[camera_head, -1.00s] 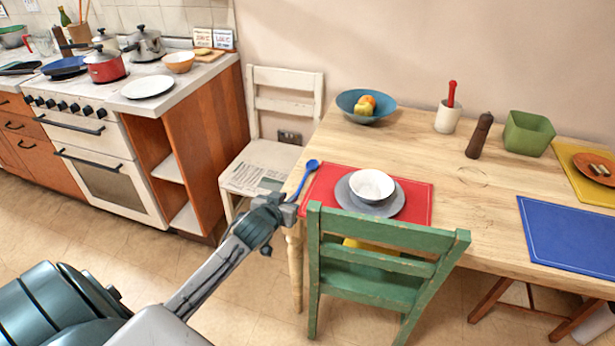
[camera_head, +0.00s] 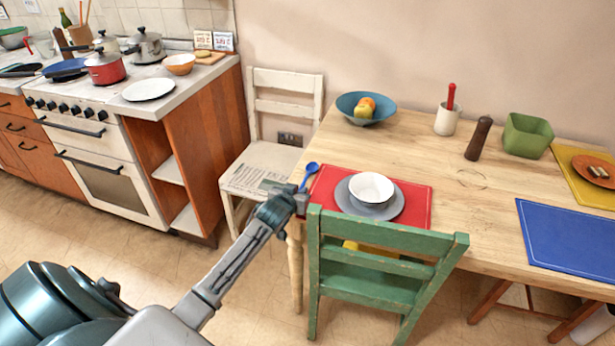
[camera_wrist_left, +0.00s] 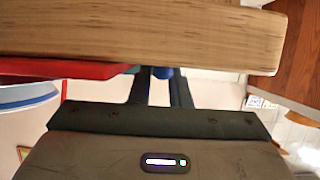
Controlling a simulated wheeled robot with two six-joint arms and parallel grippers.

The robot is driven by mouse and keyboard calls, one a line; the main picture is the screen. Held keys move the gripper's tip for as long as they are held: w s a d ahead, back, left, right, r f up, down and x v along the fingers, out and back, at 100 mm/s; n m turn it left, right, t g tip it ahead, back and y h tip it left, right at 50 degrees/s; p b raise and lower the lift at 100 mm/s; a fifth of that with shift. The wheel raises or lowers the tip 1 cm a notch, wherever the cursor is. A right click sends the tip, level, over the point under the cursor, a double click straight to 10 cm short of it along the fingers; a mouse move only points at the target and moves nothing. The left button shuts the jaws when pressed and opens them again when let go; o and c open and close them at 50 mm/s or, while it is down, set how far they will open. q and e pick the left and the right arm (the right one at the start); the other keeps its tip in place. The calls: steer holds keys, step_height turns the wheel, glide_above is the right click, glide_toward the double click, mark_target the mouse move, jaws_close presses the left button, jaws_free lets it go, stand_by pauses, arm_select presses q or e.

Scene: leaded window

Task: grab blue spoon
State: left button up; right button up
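The blue spoon (camera_head: 310,170) lies at the table's left end, beside the left edge of the red placemat (camera_head: 420,205). Its bowl points to the back, and the front of its handle is hidden by my left gripper (camera_head: 302,198). My left gripper is at the table's front left corner, at the handle. In the left wrist view a blue piece of the spoon (camera_wrist_left: 162,72) shows between the two dark fingers (camera_wrist_left: 160,90). A narrow gap shows between the fingers; whether they press on the spoon I cannot tell. My right gripper is not in view.
A white bowl (camera_head: 371,187) on a grey plate (camera_head: 392,208) stands on the red placemat. A green chair (camera_head: 385,255) stands close to the right of my left arm. A white chair (camera_head: 275,155) with a newspaper is behind. The wooden table (camera_head: 430,160) has free room mid-top.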

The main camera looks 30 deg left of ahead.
arm_select(q)
jaws_close()
steer(key=shift+r, duration=0.15)
